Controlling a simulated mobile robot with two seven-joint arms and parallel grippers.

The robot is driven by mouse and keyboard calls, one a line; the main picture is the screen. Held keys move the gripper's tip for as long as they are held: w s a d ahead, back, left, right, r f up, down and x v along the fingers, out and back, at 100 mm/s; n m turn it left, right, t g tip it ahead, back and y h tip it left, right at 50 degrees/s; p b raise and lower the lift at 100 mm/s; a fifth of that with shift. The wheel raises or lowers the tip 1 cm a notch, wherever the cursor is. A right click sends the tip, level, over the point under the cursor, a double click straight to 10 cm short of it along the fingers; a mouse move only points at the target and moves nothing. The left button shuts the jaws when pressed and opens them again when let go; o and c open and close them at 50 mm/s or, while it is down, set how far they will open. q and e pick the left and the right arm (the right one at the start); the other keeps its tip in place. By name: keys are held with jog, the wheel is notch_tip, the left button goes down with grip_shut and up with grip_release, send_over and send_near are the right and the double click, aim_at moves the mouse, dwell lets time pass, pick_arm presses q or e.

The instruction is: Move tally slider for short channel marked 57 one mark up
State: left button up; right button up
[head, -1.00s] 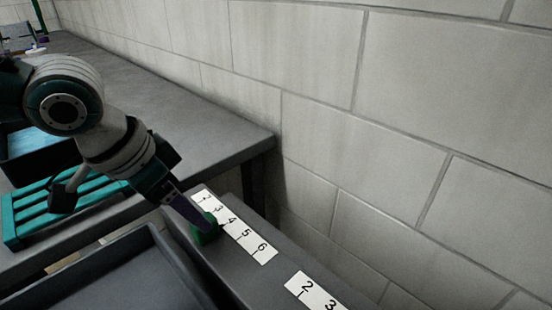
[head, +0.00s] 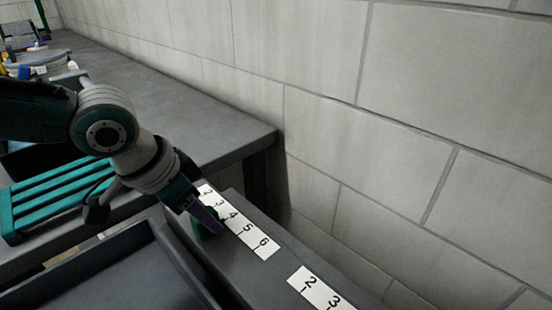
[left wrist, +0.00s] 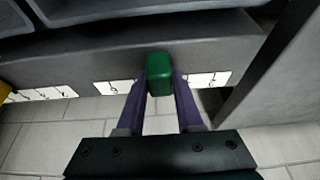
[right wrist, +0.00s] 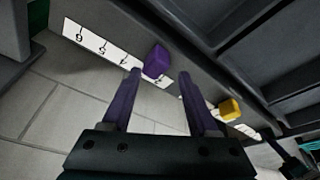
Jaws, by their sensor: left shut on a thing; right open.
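A green tally slider (head: 203,222) sits on the grey ledge beside a white number strip (head: 262,248), near marks 3 and 4 in the head view. My left gripper (head: 215,228) is shut on it, its purple fingers partly hiding it. In the left wrist view the green slider (left wrist: 160,74) lies between the fingertips and covers the middle of the strip. My right gripper (right wrist: 160,74) is open, its fingertips near a purple slider (right wrist: 157,62); contact cannot be told. I can read no 57 label.
A yellow slider (right wrist: 230,109) sits farther along the ledge in the right wrist view. A second number strip (head: 320,290) is at lower right in the head view. A dark tray (head: 125,275), a teal slatted rack (head: 62,200) and a block wall (head: 400,120) bound the space.

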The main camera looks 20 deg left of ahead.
pick_arm(q)
grip_shut()
dwell(0.9)
